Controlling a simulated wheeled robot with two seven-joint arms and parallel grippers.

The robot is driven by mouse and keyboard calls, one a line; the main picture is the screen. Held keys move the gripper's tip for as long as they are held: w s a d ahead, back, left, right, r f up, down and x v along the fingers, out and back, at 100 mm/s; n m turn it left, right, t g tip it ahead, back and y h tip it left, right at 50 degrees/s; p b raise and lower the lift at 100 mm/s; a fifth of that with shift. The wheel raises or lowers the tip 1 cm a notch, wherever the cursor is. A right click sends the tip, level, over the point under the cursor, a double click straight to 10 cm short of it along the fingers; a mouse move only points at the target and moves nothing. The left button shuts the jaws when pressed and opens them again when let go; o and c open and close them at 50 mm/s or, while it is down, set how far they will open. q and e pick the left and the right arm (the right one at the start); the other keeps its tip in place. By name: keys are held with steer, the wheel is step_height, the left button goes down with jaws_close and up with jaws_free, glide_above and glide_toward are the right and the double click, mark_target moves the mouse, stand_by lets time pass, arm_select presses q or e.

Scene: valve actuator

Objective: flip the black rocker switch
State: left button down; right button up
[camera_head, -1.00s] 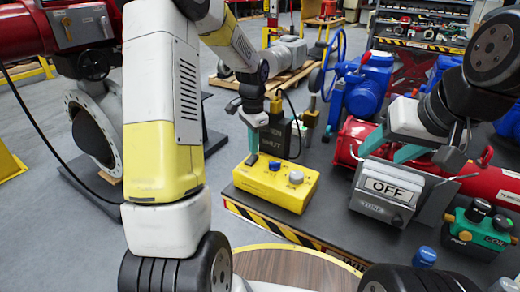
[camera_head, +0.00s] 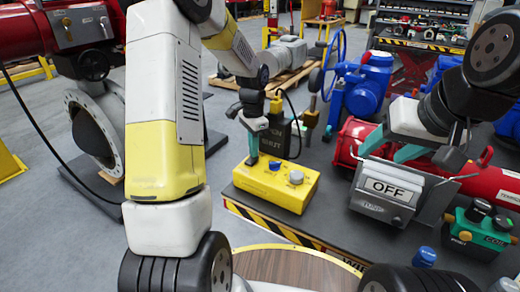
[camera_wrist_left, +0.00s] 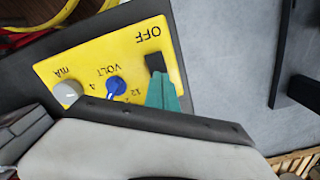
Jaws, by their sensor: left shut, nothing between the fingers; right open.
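The black rocker switch (camera_wrist_left: 156,63) sits on the yellow control box (camera_head: 292,200), beside the "OFF" lettering in the left wrist view. In the head view it is mostly hidden by my left gripper (camera_head: 252,160). My left gripper is shut and empty, its teal fingertips (camera_wrist_left: 160,78) pointing down at the switch. The tips are at the switch's edge; I cannot tell whether they touch it.
The yellow box also carries a blue knob (camera_head: 296,177) and a grey knob (camera_head: 274,165). A dark block (camera_head: 278,135) stands just behind the left gripper.

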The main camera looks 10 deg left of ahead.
arm_select(q)
steer(key=shift+f, duration=0.35)
steer(key=shift+r, duration=3.55)
steer(key=shift+s+r, duration=0.1)
steer(key=shift+r, duration=0.05)
step_height(320, 180, up, 6)
steer(key=n+t, duration=0.1)
steer(key=n, duration=0.1)
glide_above(252, 169)
steer(key=s+d+r+n+t+h, duration=0.1)
steer(key=s+r+n+t, duration=0.1)
steer(key=s, duration=0.7)
steer(key=s+r+n+t+h, duration=0.1)
steer(key=s+r+n+t, duration=0.2)
steer(key=s, duration=0.7)
step_height(252, 169, up, 3)
steer(key=shift+s+d+f+n, duration=0.15)
steer(key=shift+s+d+n, duration=0.2)
steer(key=shift+n, duration=0.85)
